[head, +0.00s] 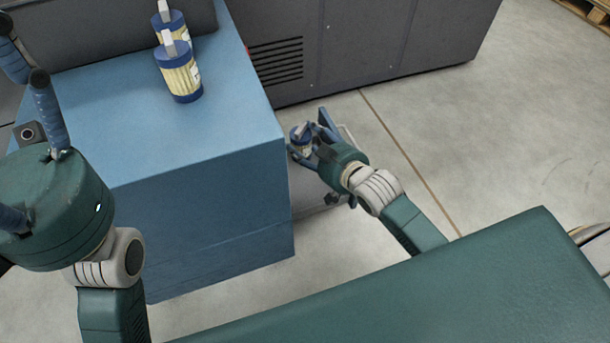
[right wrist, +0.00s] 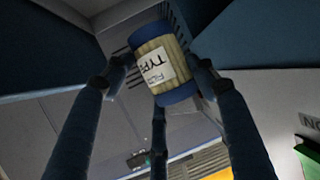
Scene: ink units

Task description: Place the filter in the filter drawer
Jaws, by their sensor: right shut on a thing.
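My right gripper (head: 318,138) is shut on a filter (head: 299,140), a small blue-capped cylinder with a cream pleated middle. In the right wrist view the filter (right wrist: 157,66) sits between the fingers, its label showing. The gripper holds it beside the right side of the blue cabinet, above a light grey drawer-like part (head: 306,197) with a dark knob. That part is partly hidden by the gripper and cabinet, so I cannot see inside it. My left gripper (head: 24,52) is at the left edge of the head view, fingers spread and empty.
Two more filters stand on the blue cabinet top (head: 110,130): a nearer one (head: 181,80) and a farther one (head: 166,22). A dark grey machine (head: 380,45) with a vent stands behind. The concrete floor (head: 480,140) to the right is open.

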